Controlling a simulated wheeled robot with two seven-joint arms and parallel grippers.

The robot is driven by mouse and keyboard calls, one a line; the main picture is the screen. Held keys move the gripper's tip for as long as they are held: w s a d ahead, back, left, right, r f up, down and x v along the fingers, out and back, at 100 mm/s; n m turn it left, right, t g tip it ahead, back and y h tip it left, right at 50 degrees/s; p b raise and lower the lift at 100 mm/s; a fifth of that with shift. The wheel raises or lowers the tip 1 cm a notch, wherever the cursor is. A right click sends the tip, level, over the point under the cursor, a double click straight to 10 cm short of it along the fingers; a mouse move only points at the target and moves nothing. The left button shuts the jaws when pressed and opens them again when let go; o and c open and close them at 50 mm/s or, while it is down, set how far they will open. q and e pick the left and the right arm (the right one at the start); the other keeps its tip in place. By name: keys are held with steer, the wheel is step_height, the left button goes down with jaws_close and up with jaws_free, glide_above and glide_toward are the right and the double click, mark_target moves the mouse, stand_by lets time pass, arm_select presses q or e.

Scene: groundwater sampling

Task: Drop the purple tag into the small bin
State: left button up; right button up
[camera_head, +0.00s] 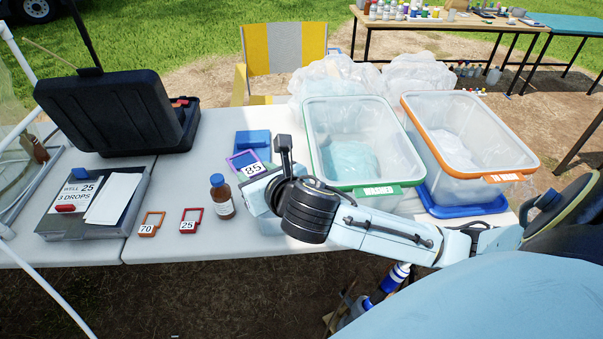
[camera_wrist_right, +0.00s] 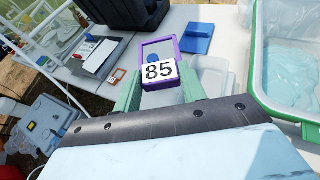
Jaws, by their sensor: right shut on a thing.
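The purple tag (camera_head: 240,157), a square frame with a white "85" label, is in my right gripper (camera_head: 266,178), above the table. In the right wrist view the tag (camera_wrist_right: 158,70) sits between the two greenish fingers of the right gripper (camera_wrist_right: 161,90), which is shut on it. A small clear bin (camera_head: 268,225) stands on the table below the gripper, largely hidden by it. In the right wrist view a small translucent bin (camera_wrist_right: 215,75) shows behind and right of the tag. My left gripper is not in view.
A brown bottle (camera_head: 222,200), a red "25" tag (camera_head: 190,222) and an orange "70" tag (camera_head: 151,226) are left of the gripper. A green-rimmed tub (camera_head: 310,150) and orange-rimmed tub (camera_head: 415,125) stand right.

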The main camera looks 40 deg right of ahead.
steer(key=w+d+f+m+h+p, duration=0.1)
steer(key=w+d+m+h+p, duration=0.1)
steer(key=w+d+p, duration=0.45)
steer(key=s+d+f+m+h+b, duration=0.1)
steer(key=d+f+b, duration=0.2)
steer(key=f, duration=1.1)
steer(key=shift+d+g+h, duration=0.3)
steer(key=shift+d+g, duration=0.1)
steer(key=shift+d, duration=0.15)
steer(key=o, duration=1)
steer(key=shift+s, duration=0.1)
steer(key=p+v, duration=0.1)
steer(key=v, duration=1.2)
steer(key=shift+s+p, duration=0.1)
steer(key=shift+p, duration=0.3)
